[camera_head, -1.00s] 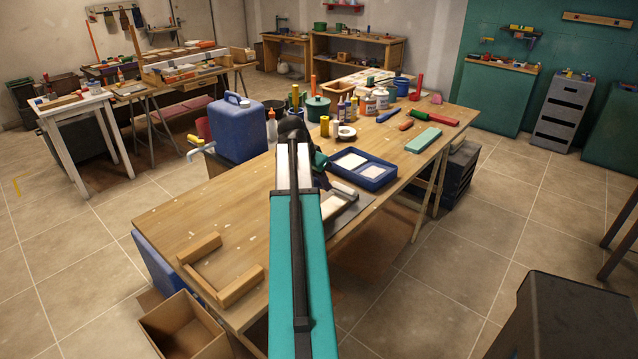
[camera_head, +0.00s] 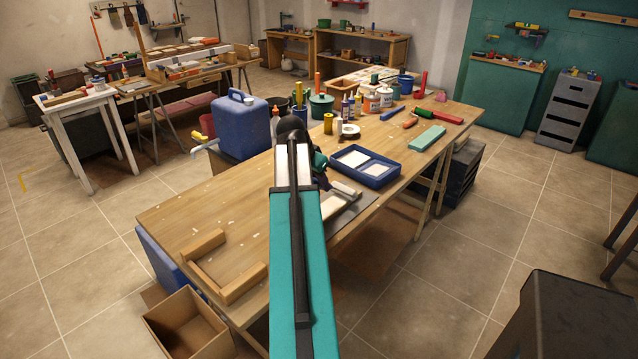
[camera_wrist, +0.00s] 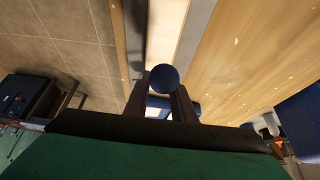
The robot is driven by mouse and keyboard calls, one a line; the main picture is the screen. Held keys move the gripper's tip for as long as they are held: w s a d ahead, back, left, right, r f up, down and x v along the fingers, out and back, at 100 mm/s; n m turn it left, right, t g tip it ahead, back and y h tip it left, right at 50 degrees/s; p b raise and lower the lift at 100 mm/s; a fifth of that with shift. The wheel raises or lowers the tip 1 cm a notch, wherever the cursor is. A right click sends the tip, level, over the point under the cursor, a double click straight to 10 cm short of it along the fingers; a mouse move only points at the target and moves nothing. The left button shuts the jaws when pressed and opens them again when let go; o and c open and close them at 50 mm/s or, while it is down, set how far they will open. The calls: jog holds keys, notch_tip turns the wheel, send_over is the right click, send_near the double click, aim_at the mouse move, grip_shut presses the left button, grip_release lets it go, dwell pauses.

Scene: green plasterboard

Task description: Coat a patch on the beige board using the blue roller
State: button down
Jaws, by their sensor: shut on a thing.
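My gripper (camera_wrist: 163,103) is shut on the blue roller (camera_wrist: 163,78), whose round dark blue end shows between the fingers in the wrist view. The beige board (camera_wrist: 165,32) runs away beyond it as a pale strip. In the head view my arm covers the gripper and most of the board, with a pale part of the board (camera_head: 332,204) showing to the arm's right. Whether the roller touches the board is hard to tell. A blue tray (camera_head: 384,180) with two pale compartments lies just behind and right of the board.
A wooden frame piece (camera_head: 243,284) lies at the near left corner. An open cardboard box (camera_head: 185,325) stands below. The bench's left part is mostly clear.

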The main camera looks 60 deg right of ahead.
jog(key=shift+w+a, duration=0.2)
jog(key=shift+a, duration=0.4)
jog(key=shift+w+a, duration=0.15)
jog(key=shift+a, duration=0.6)
jog(key=shift+w+a+p, duration=0.2)
jog(key=shift+a+p, duration=0.1)
jog(key=shift+a, duration=0.4)
jog(key=shift+a, duration=0.1)
jog(key=shift+w+a+f, duration=0.1)
jog(key=shift+w+a, duration=0.1)
jog(key=shift+a, duration=0.45)
